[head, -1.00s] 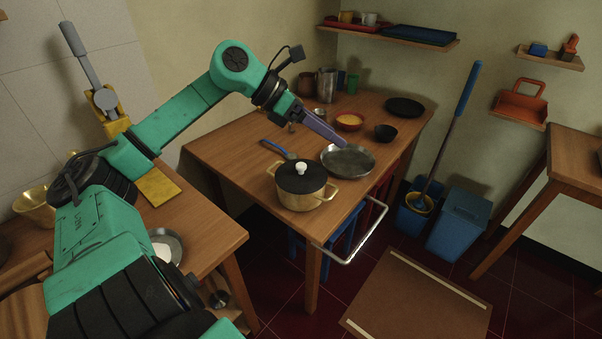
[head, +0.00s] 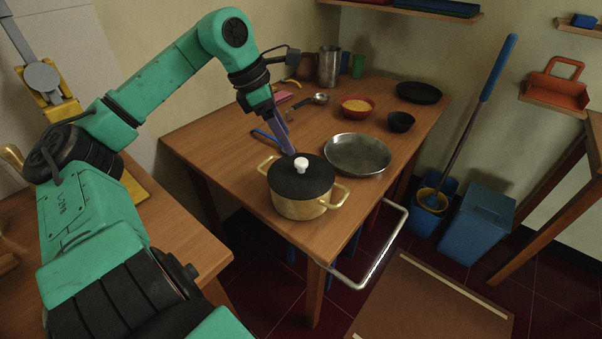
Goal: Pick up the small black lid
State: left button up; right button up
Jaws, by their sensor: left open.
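The small black lid (head: 292,180) with a white knob (head: 301,164) lies on a brass pot (head: 300,207) with two side handles. The pot stands near the front corner of the wooden table. My left gripper (head: 288,148) is just behind the lid, its purple fingers pointing down toward the knob. It is open and holds nothing. I cannot tell whether the fingertips touch the lid. My right gripper is not in view.
A steel pan (head: 357,154) lies right of the pot, close to it. A red bowl (head: 357,108), a black bowl (head: 401,121) and a dark plate (head: 419,92) are farther back.

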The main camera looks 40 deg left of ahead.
aim_at(300, 161)
pick_arm(q)
jog(key=x, duration=0.4)
jog(key=p+x, duration=0.1)
jog(key=x, duration=0.3)
jog(key=shift+w+a+f, duration=0.15)
jog(key=shift+w+f, duration=0.05)
jog(key=shift+w, duration=0.1)
jog(key=shift+r, duration=0.1)
grip_shut()
